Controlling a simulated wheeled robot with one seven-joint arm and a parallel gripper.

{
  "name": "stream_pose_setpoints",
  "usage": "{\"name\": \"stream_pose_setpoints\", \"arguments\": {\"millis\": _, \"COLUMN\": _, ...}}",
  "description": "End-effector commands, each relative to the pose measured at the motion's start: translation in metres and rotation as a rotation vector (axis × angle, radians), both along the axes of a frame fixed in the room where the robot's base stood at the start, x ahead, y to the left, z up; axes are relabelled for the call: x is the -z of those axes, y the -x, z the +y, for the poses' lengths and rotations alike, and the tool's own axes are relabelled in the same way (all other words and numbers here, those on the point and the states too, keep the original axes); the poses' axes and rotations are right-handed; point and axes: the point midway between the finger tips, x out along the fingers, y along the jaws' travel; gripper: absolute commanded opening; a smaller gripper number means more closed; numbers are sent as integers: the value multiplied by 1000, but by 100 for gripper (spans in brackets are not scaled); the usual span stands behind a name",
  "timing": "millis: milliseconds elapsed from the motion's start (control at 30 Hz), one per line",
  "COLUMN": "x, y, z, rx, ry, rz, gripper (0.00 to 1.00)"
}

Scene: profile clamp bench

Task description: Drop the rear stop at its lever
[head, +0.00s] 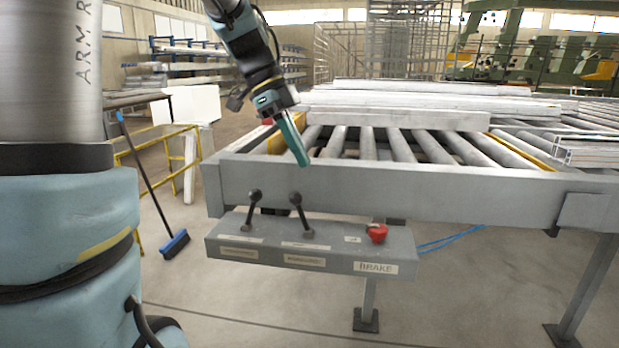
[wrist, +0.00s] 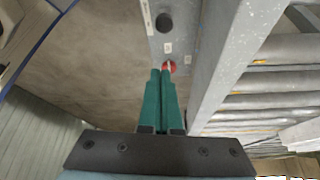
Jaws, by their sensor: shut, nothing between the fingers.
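A grey control box (head: 224,231) hangs under the front rail of the roller table. It carries a left lever (head: 251,212) and a middle lever (head: 301,215), both with black knobs and both standing up. Their labels are too small to read. A red knob (head: 377,232) stands at the right, above a plate reading BRAKE. My gripper (head: 303,161) is shut and empty, pointing down above the middle lever and apart from it. In the wrist view its green fingertips (wrist: 161,74) show just below a red knob (wrist: 169,67), with a black knob (wrist: 164,22) further up. I cannot identify the rear stop.
The roller table (head: 400,191) has a thick grey front rail behind the box; long pale profiles (head: 400,118) lie across its rollers. A blue broom (head: 175,243) and yellow railing (head: 173,165) stand at the left. The floor in front of the box is clear.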

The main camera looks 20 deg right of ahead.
Motion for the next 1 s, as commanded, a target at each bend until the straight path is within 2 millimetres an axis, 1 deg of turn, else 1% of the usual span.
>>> {"name": "stream_pose_setpoints", "arguments": {"millis": 100, "x": -12, "y": -5, "z": 7, "rx": -2, "ry": 0, "rz": -2, "gripper": 0}}
{"name": "stream_pose_setpoints", "arguments": {"millis": 233, "x": -19, "y": -6, "z": 10, "rx": -1, "ry": -1, "rz": -1, "gripper": 0}}
{"name": "stream_pose_setpoints", "arguments": {"millis": 567, "x": -21, "y": -7, "z": 11, "rx": 0, "ry": 0, "rz": 0, "gripper": 0}}
{"name": "stream_pose_setpoints", "arguments": {"millis": 667, "x": -18, "y": -7, "z": 13, "rx": -27, "ry": -12, "rz": 5, "gripper": 0}}
{"name": "stream_pose_setpoints", "arguments": {"millis": 767, "x": -7, "y": -8, "z": 24, "rx": -140, "ry": -61, "rz": 25, "gripper": 0}}
{"name": "stream_pose_setpoints", "arguments": {"millis": 867, "x": 15, "y": -9, "z": 45, "rx": -354, "ry": -146, "rz": 55, "gripper": 0}}
{"name": "stream_pose_setpoints", "arguments": {"millis": 1000, "x": 49, "y": -7, "z": 81, "rx": -723, "ry": -267, "rz": 93, "gripper": 0}}
